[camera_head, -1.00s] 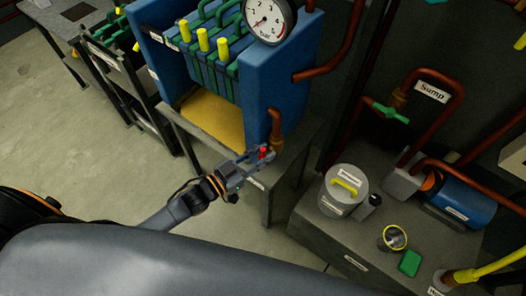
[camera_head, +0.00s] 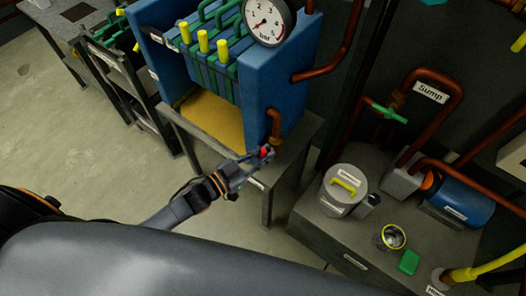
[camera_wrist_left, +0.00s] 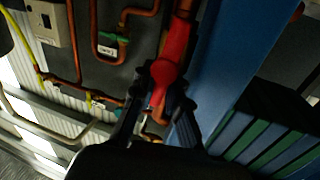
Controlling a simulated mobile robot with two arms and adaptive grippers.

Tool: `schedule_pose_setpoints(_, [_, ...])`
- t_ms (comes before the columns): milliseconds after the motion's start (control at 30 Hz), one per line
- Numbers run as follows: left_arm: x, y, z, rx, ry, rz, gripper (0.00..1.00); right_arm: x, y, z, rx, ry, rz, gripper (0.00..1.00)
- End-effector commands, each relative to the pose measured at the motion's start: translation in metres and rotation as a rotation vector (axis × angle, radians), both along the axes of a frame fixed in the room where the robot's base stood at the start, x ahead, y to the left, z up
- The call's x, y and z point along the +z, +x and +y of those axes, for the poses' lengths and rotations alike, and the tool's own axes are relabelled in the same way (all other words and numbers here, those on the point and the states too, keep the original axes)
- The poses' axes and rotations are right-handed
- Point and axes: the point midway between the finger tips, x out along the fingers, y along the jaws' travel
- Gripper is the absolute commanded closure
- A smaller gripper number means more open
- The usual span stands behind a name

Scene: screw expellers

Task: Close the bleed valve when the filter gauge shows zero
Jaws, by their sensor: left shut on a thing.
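The bleed valve's red handle (camera_head: 266,151) sits at the lower end of a short copper pipe (camera_head: 275,125) at the corner of the blue filter press (camera_head: 262,90). My left gripper (camera_head: 258,158) is shut on this handle. In the left wrist view the red handle (camera_wrist_left: 174,50) runs down between the two dark fingers (camera_wrist_left: 163,98), which partly hide it. The round white filter gauge (camera_head: 268,20), marked in bar, is at the top of the head view. Its needle points to the lower left, near the low end of the scale. My right gripper is not in view.
A grey bench (camera_head: 310,215) on the right carries a lidded canister (camera_head: 343,190), a funnel (camera_head: 391,238), a green block (camera_head: 409,262) and a blue motor (camera_head: 458,203). A green-handled valve (camera_head: 390,113) is on the Sump pipe. The floor at left is clear.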

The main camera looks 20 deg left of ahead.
Motion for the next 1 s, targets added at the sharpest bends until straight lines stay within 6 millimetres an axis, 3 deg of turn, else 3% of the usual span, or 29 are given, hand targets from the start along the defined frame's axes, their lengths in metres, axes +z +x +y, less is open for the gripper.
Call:
schedule_pose_setpoints(500, [0.0,-0.003,-0.008,0.0,0.423,-0.152,1.0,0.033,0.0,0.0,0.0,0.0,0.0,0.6])
schedule_pose_setpoints(1000, [-0.009,-0.006,-0.014,0.001,0.87,-0.314,1.0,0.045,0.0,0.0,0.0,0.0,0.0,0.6])
